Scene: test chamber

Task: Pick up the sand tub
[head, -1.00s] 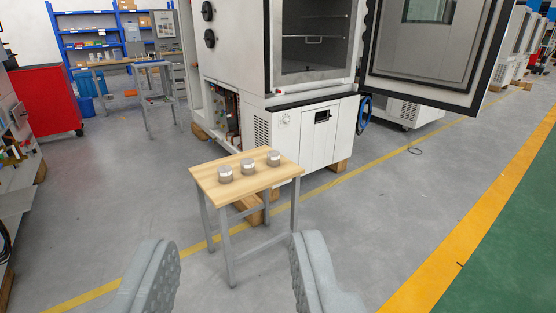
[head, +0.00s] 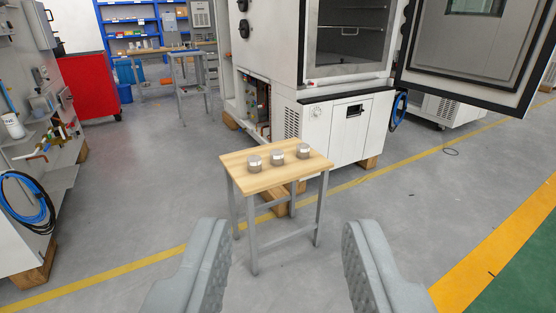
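Three small round metal tubs stand in a row on a light wooden table (head: 240,178) with grey legs. The left tub (head: 254,163), the middle tub (head: 277,152) and the right tub (head: 303,151) look alike, silvery with pale labels or bands. I cannot tell which one is the sand tub. My gripper (head: 285,245) is open and empty, its two grey padded fingers wide apart in the foreground. The table and tubs lie beyond the fingertips, and nothing touches them.
A white test chamber (head: 340,130) with its door (head: 475,60) open stands right behind the table. A red cabinet (head: 90,85) and a workbench (head: 188,55) are at back left. A machine with a blue hose (head: 28,205) stands at left. Grey floor is clear around the table's front.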

